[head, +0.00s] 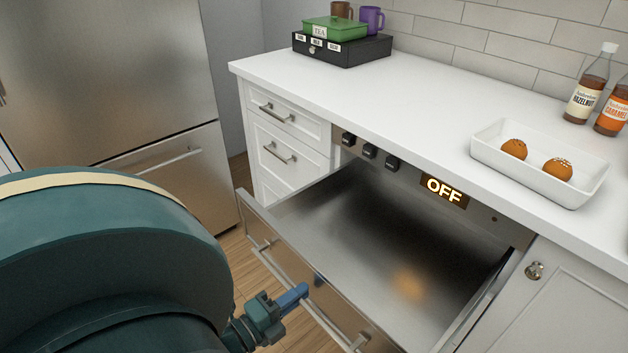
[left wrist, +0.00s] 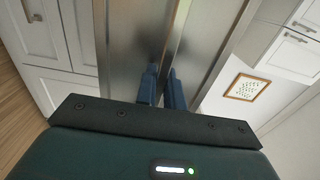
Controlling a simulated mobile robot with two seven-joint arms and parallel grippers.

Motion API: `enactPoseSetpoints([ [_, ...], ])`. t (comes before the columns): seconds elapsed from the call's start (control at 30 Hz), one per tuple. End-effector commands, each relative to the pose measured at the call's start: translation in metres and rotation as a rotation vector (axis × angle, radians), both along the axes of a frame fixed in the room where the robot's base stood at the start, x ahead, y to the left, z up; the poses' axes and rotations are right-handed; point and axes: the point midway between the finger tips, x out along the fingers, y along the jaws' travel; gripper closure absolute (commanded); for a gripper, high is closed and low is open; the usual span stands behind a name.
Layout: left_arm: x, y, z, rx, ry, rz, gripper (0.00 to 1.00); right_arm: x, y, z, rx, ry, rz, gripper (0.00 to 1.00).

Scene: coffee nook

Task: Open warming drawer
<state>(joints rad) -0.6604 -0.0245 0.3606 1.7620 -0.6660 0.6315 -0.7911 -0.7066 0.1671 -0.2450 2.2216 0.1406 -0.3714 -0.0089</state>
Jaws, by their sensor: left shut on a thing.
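The warming drawer (head: 360,230) stands pulled well out from under the counter in the head view, its metal inside bare and empty. A bar handle (head: 325,318) runs along its front. My left gripper (head: 296,294) is shut on this handle, with its blue fingers at the bar. In the left wrist view the blue fingers (left wrist: 161,88) reach to the metal drawer front (left wrist: 130,45). The panel above the drawer carries black knobs (head: 370,151) and a lit sign (head: 444,191) reading OFF. My right gripper is not in view.
The white counter (head: 420,100) holds a white tray (head: 545,183) with two buns, syrup bottles (head: 590,85) and a black box (head: 342,50) under a green tea tin. White drawers (head: 285,135) are left of the warming drawer. A steel fridge (head: 110,80) stands at the far left.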

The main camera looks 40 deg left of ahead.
Motion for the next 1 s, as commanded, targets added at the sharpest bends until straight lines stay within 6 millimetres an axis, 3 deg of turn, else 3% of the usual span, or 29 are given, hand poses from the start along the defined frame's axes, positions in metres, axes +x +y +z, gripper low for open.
enactPoseSetpoints([
  [0.2, -0.014, 0.001, 0.0, 0.0, 0.0, 0.001, 1.0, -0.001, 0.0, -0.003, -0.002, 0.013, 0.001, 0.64],
  [0.57, -0.016, 0.001, 0.0, 0.0, -0.001, 0.0, 1.0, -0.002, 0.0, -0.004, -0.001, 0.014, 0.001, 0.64],
  [0.6, -0.016, 0.001, 0.0, 0.0, -0.001, 0.0, 0.88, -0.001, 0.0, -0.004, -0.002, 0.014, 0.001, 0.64],
  [0.83, -0.015, 0.001, 0.0, 0.0, -0.001, 0.0, 0.69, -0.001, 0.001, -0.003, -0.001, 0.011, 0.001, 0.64],
  [1.0, -0.015, 0.001, 0.0, 0.0, -0.001, 0.0, 0.68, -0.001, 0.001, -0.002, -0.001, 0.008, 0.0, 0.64],
])
